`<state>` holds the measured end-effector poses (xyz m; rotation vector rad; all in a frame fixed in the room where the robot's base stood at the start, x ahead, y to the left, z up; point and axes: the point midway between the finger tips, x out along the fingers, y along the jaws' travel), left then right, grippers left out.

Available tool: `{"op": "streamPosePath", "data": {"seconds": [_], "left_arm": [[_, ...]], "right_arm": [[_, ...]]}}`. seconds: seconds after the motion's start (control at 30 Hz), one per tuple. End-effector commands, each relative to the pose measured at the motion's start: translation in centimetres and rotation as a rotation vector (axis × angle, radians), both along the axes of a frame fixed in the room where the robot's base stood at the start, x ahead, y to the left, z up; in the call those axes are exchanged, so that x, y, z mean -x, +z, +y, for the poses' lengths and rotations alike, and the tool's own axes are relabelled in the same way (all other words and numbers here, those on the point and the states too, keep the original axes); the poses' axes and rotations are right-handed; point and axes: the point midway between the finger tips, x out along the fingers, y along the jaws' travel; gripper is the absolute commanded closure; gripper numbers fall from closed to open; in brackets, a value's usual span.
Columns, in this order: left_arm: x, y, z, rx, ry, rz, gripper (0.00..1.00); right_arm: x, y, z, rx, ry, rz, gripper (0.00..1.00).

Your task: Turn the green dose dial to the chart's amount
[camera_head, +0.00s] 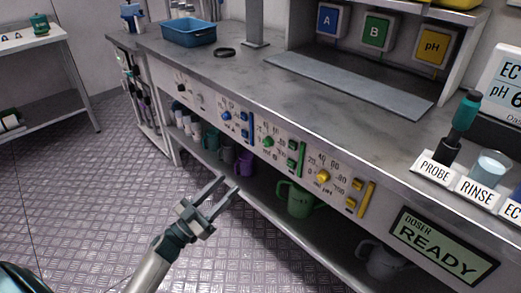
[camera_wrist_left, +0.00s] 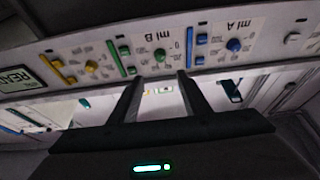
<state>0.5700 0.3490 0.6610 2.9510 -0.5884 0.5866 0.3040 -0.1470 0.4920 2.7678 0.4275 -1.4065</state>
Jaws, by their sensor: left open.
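The green dose dial (camera_head: 268,141) is a small round knob on the white front panel of the bench, on the B section between the blue and yellow dials. It also shows in the left wrist view (camera_wrist_left: 160,54), upside down, just beyond my fingertips. Its pointer setting is too small to read. My left gripper (camera_head: 229,186) is open and empty, below and in front of the panel, apart from the dial. Its two fingers (camera_wrist_left: 160,76) frame the area near the dial.
A blue dial (camera_head: 226,116) and a yellow dial (camera_head: 323,177) flank the green one, with buttons and coloured bars beside them. A green mug (camera_head: 299,200) and purple mug (camera_head: 245,163) stand on the lower shelf. A doser display (camera_head: 443,246) reads "READY". The floor in front is clear.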

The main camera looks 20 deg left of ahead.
Motion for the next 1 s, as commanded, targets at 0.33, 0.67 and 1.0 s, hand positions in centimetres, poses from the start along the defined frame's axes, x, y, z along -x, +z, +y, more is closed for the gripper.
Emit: {"op": "streamPosePath", "data": {"seconds": [0.33,0.67,1.0], "left_arm": [[-4.4,2.2,-1.8,0.002,0.000,-0.004,0.57],[-9.6,4.4,-3.9,0.002,0.001,-0.002,0.57],[-13.3,6.0,-5.5,0.001,0.001,-0.001,0.57]], "right_arm": [[0.2,0.0,-0.1,0.007,-0.001,0.013,0.69],[0.2,-0.3,-0.5,0.016,-0.004,0.025,0.69],[-0.1,-0.1,-0.6,0.018,-0.005,0.021,0.69]]}}
